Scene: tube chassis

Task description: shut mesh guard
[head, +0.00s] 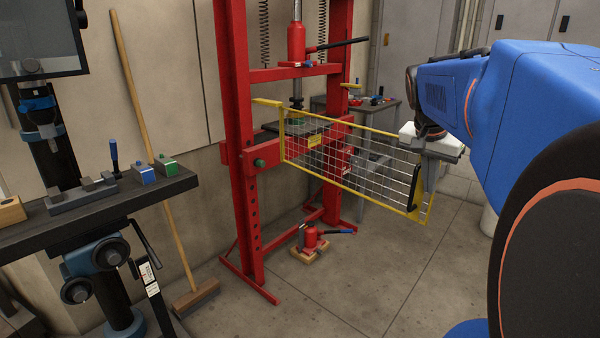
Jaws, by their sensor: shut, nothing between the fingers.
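The mesh guard (345,158) is a yellow-framed wire panel hinged at the left upright of the red press frame (241,130). It stands swung out from the press, its free end reaching right toward my arm. A black handle (414,188) is near that free end. My gripper (430,182) is at the free end, its fingers pointing down beside the handle and overlapping the guard's right edge in view. The fingers are shut with nothing between them. I cannot tell whether they touch the guard.
A bench with a vise and small blocks (95,195) stands at the left. A broom (150,130) leans on the wall. A red bottle jack (311,240) sits on the floor by the press. A grey table (375,110) is behind. The front floor is clear.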

